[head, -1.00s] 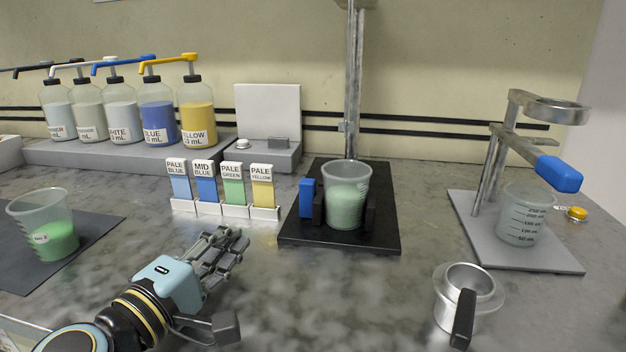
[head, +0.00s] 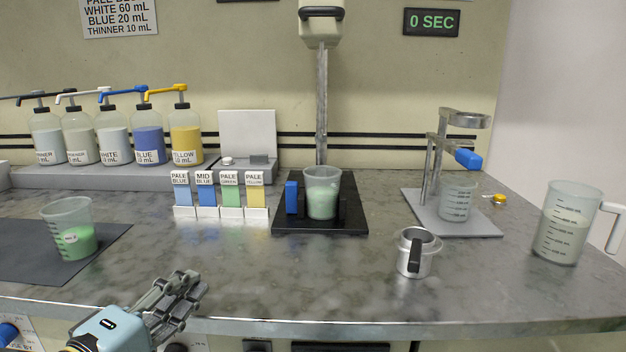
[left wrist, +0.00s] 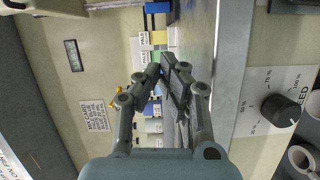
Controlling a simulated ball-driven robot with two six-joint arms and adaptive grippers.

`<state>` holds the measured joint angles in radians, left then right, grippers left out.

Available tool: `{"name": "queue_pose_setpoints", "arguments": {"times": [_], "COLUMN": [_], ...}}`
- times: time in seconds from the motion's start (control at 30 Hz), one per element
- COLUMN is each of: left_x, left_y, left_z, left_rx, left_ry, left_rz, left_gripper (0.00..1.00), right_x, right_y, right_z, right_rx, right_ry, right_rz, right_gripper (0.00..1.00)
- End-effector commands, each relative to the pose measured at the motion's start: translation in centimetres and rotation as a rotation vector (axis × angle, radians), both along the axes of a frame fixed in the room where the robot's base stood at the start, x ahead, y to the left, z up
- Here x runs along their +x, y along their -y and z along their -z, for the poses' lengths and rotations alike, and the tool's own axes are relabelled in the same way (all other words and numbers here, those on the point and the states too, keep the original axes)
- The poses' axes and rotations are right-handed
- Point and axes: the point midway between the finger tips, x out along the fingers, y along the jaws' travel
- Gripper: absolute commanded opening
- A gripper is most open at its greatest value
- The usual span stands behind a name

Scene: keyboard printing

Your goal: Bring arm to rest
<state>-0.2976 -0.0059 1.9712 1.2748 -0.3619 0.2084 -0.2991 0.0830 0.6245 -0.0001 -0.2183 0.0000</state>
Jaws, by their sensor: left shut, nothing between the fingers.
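My left gripper (head: 180,290) is low at the left of the head view, in front of the counter's front edge. Its fingers are together and hold nothing. In the left wrist view the gripper (left wrist: 163,70) also shows shut and empty, with the counter edge beside it. My right gripper is not in view.
A cup of green liquid (head: 72,240) stands on a dark mat (head: 25,262) at left. A cup of pale green (head: 322,200) sits on a black stand (head: 290,222). A metal cup (head: 412,262) and a large jug (head: 565,235) stand at right. The front middle counter is clear.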

Motion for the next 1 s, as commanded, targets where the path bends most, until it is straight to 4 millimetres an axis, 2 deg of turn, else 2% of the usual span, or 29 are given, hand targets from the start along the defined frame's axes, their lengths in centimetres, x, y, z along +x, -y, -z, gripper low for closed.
{"name": "queue_pose_setpoints", "arguments": {"times": [0.27, 0.4, 0.53, 0.67, 0.8, 1.0], "left_x": [-2.9, -5.5, -8.5, -11.8, -15.4, -20.1], "left_y": [2.2, 3.0, 2.8, 1.2, -1.7, -6.5], "left_z": [1.2, 2.8, 4.9, 7.1, 8.7, 9.4], "left_rx": [0.261, 0.466, 0.682, 0.901, 1.117, 1.351], "left_ry": [-0.024, -0.066, -0.137, -0.237, -0.371, -0.58], "left_rz": [0.164, 0.281, 0.398, 0.503, 0.593, 0.673], "left_gripper": [0.0, 0.0, 0.0, 0.0, 0.0, 0.0], "right_x": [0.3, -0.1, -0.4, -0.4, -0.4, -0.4], "right_y": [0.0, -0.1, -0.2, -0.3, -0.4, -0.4], "right_z": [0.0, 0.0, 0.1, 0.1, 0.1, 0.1], "right_rx": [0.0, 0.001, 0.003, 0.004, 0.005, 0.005], "right_ry": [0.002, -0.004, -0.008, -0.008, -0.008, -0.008], "right_rz": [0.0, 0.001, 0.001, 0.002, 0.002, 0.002], "right_gripper": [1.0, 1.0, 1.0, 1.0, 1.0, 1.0]}}
